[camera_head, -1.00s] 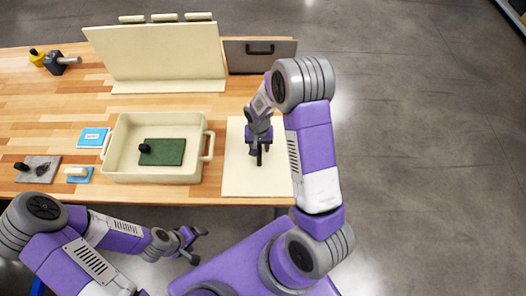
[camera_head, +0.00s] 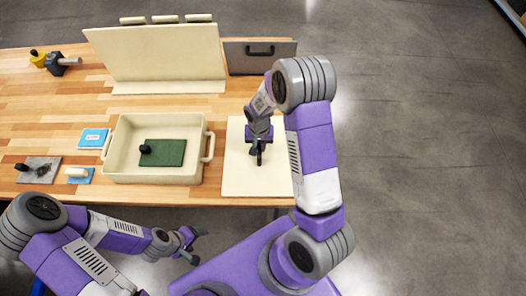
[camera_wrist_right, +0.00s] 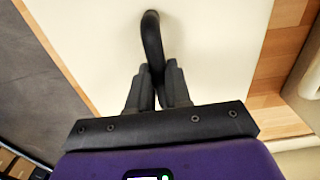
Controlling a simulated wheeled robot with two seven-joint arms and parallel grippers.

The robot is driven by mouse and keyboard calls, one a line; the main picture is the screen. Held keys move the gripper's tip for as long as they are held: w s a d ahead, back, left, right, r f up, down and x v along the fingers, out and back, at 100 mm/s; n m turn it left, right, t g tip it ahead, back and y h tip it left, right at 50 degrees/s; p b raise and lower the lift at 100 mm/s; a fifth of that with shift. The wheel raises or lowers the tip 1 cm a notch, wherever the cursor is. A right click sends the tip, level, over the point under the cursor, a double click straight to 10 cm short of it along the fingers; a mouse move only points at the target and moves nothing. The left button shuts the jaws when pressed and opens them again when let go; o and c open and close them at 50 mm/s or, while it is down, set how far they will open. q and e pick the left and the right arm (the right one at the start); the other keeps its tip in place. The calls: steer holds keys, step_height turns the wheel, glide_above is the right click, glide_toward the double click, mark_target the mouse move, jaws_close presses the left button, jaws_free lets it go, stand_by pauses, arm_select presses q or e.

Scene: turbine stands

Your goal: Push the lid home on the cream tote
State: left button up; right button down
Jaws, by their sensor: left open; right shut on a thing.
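The cream tote (camera_head: 204,165) stands open on the wooden table, with a handle at each end. A green plate with a black knob (camera_head: 164,153) lies inside on its floor. A flat cream panel (camera_head: 258,182), which looks like the lid, lies on the table just right of the tote, not on it. My right gripper (camera_head: 257,155) is over this panel. In the right wrist view, my right gripper (camera_wrist_right: 157,75) is shut on the panel's black curved handle (camera_wrist_right: 152,35). My left gripper (camera_head: 198,243) is open and empty in front of the table's near edge.
A tall cream board (camera_head: 155,55) and a grey panel with a black handle (camera_head: 260,65) stand behind the tote. Blue pieces (camera_head: 93,138) and a grey plate (camera_head: 38,170) lie to its left. A yellow-and-black item (camera_head: 38,58) sits at back left.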

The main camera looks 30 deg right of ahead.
mark_target(259, 146)
step_height(259, 146, up, 12)
steer(key=p, duration=0.7)
stand_by(0.4)
stand_by(1.5)
